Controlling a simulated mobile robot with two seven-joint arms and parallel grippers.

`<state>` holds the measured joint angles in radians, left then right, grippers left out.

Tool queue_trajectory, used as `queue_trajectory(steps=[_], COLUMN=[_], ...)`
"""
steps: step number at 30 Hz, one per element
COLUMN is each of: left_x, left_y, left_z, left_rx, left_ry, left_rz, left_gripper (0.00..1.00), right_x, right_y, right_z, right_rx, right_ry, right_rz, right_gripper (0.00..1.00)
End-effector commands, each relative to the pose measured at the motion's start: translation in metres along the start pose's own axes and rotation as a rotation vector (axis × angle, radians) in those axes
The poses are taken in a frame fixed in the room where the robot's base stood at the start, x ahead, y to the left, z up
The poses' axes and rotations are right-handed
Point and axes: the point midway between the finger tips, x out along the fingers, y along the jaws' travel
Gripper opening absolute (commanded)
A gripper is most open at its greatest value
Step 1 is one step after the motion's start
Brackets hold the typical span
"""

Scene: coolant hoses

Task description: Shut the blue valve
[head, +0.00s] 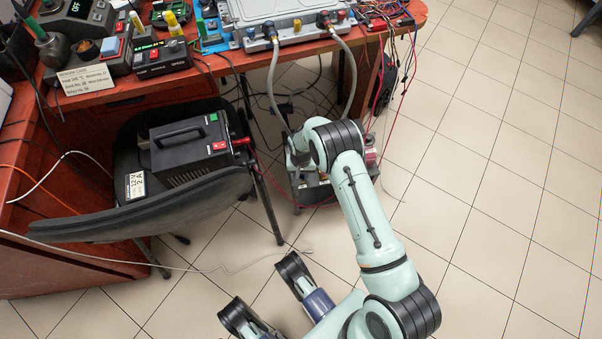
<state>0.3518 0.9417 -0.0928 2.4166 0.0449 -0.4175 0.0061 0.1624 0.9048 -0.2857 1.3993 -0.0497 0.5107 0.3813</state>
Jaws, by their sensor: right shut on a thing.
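A small unit (309,193) stands on the floor beneath the table's front edge. It has a red part (370,156) at its right, and two grey hoses (273,85) hang down towards it. My right gripper (297,155) reaches down at the unit's left side, shut on a part there. The wrist hides most of the held part and the fingertips, and I cannot make out a blue valve at that spot. Blue fittings (250,33) show on the grey manifold on the table. My left gripper is not clearly in view.
A dark chair (170,208) carrying a black power supply (190,146) stands left of the unit. Thin red and black wires (400,88) hang from the table (160,84). A white cable (190,262) crosses the floor. The tiled floor at right is clear.

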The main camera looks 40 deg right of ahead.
Motion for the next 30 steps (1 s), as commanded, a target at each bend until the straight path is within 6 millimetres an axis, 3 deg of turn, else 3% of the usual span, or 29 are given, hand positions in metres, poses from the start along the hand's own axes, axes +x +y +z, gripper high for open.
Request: queue_trajectory(steps=[4, 11, 12, 14, 15, 25, 30], left_x=[-0.001, -0.001, -0.001, -0.001, -0.001, -0.002, -0.011], left_y=[0.001, 0.001, 0.001, 0.001, 0.001, 0.002, 0.011], left_z=[-0.002, -0.002, -0.002, -0.002, -0.002, -0.003, -0.013], left_rx=[0.002, 0.002, 0.002, 0.002, 0.002, 0.003, 0.016], left_ry=[0.006, 0.007, 0.007, 0.007, 0.006, 0.010, 0.053], left_rz=[0.003, 0.003, 0.002, 0.002, 0.002, 0.004, 0.021], left_gripper=[0.43, 0.43, 0.43, 0.43, 0.43, 0.43, 0.43], right_x=[0.000, 0.000, 0.000, 0.000, 0.000, -0.004, -0.029], right_y=[0.000, 0.000, 0.000, 0.000, 0.000, 0.000, 0.000], right_z=[0.000, 0.000, 0.000, 0.000, 0.000, 0.000, -0.001], right_rx=[0.091, 0.097, 0.096, 0.096, 0.095, 0.093, 0.093], right_ry=[0.000, 0.000, 0.000, 0.000, 0.000, 0.001, 0.004], right_rz=[0.000, 0.000, 0.000, 0.000, 0.000, -0.001, -0.003], right_gripper=[0.00, 0.00, 0.31, 0.50, 0.53, 0.53, 0.53])
